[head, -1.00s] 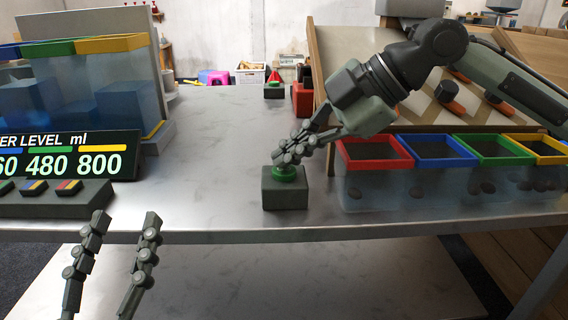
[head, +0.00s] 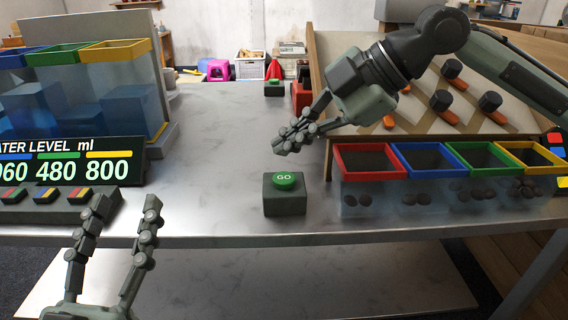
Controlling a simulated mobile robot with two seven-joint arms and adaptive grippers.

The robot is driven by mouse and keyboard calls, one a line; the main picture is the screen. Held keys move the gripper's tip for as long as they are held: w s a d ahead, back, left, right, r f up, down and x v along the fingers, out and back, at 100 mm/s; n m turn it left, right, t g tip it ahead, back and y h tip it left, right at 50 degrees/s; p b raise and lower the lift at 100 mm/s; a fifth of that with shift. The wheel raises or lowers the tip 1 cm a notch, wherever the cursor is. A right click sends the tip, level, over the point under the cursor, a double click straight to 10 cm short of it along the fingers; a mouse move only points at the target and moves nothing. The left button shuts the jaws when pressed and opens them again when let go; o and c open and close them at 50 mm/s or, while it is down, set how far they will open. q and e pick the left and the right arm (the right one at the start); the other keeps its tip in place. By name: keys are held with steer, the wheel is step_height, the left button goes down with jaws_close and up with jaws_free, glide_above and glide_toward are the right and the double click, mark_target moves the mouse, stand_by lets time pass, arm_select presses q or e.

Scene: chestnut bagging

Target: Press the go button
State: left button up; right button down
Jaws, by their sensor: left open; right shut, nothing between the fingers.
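The go button (head: 284,181) is a green round cap marked GO on a dark grey box (head: 285,200). It stands near the front edge of the metal table, in the middle of the head view. My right gripper (head: 281,146) is shut and empty. Its fingertips are above the button, apart from it, with a visible gap. My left gripper (head: 122,208) is open and empty at the lower left, in front of the table edge.
Clear bins with red (head: 375,174), blue, green and yellow rims stand right of the button, holding dark chestnuts. A water level display (head: 72,165) and tanks stand left. Another small box with a green top (head: 273,88) sits at the back. The middle of the table (head: 215,140) is clear.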

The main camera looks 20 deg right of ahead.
step_height(320, 180, up, 2)
steer(key=shift+r+p, duration=0.15)
steer(key=shift+p, duration=0.8)
